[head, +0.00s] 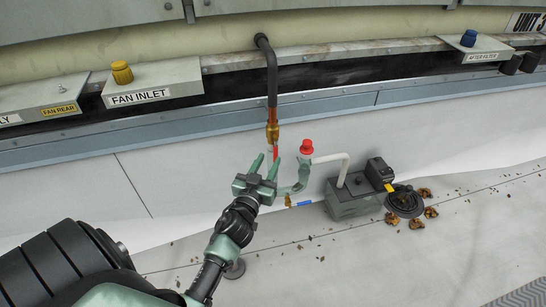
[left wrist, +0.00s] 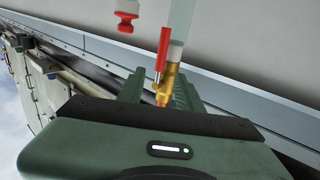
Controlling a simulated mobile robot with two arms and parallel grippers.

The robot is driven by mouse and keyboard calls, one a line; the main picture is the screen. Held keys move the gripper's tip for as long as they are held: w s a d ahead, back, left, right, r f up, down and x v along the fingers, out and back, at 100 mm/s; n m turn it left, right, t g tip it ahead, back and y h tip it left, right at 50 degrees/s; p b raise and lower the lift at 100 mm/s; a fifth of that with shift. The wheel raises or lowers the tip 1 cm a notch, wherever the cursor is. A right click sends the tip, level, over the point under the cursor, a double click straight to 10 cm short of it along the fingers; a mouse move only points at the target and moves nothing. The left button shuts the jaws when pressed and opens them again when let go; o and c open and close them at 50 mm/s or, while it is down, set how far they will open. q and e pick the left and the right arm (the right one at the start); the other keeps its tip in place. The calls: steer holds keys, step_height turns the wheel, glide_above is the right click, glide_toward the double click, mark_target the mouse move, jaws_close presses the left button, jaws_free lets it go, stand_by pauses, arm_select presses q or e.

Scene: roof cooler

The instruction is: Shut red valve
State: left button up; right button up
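The valve (head: 272,133) is a brass fitting below a black hose, with a red lever (head: 276,152) lying along the pipe. In the left wrist view the red lever (left wrist: 162,55) runs roughly parallel to the pale pipe, and the brass body (left wrist: 170,75) shows near the fingers. My left gripper (head: 265,164) is open just below the valve. In the left wrist view its two green fingers (left wrist: 160,92) are apart, with the lever's end and brass between them in the picture. Contact cannot be told. My right gripper is not in view.
A red knob (head: 306,147) tops a green pipe right of the gripper; it also shows in the left wrist view (left wrist: 127,22). A grey pump box (head: 352,200) with a white pipe (head: 332,158) stands further right. Leaves (head: 418,222) lie by a round drain (head: 404,202).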

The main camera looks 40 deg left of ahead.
mark_target(275, 149)
arm_select(q)
steer(key=x, duration=0.5)
steer(key=shift+f+b, duration=0.1)
steer(key=shift+b, duration=0.3)
steer(key=shift+c, duration=0.3)
jaws_close()
stand_by(0.7)
